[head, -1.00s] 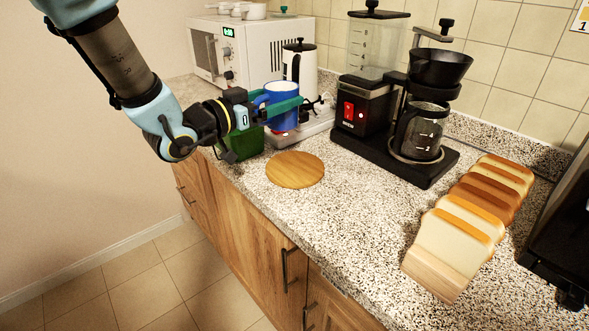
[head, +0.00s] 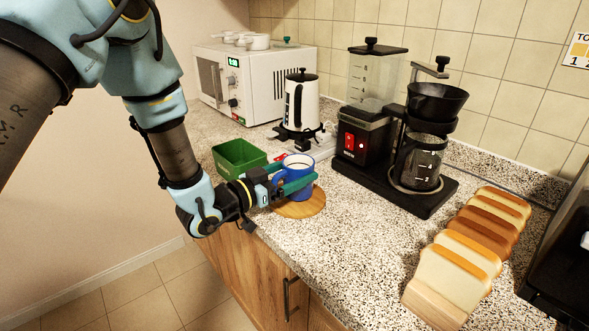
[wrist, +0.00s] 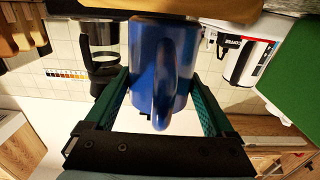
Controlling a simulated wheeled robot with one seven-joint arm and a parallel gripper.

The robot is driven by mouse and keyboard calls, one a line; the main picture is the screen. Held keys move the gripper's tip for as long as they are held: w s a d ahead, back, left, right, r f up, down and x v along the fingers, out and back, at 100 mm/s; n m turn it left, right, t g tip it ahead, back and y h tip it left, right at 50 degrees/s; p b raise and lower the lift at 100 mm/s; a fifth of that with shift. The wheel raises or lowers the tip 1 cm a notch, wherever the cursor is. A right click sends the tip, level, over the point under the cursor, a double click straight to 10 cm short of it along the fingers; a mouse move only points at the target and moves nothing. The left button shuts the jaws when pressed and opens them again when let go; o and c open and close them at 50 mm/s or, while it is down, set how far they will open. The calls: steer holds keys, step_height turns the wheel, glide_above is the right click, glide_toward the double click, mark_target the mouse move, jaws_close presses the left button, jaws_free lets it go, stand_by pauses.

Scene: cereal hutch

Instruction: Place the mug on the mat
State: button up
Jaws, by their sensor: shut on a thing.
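The blue mug (head: 299,182), white inside, is upright over the round wooden mat (head: 313,208) in the head view. My gripper (head: 293,180) is shut on the mug, with its green fingers on either side of the body. The mug's base is over the mat, but I cannot tell whether it touches. In the wrist view the mug (wrist: 143,60) fills the space between the fingers, its handle facing the camera.
A green open box (head: 238,157) stands just behind left of the mat. A white kettle (head: 301,105) and the black coffee maker (head: 367,142) stand behind. Bread slices (head: 470,245) in a holder are at the right. The counter between mat and bread is clear.

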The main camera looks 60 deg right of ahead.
steer(key=shift+f, duration=0.15)
steer(key=shift+f+b, duration=0.15)
steer(key=shift+b, duration=0.15)
steer(key=o, duration=1.4)
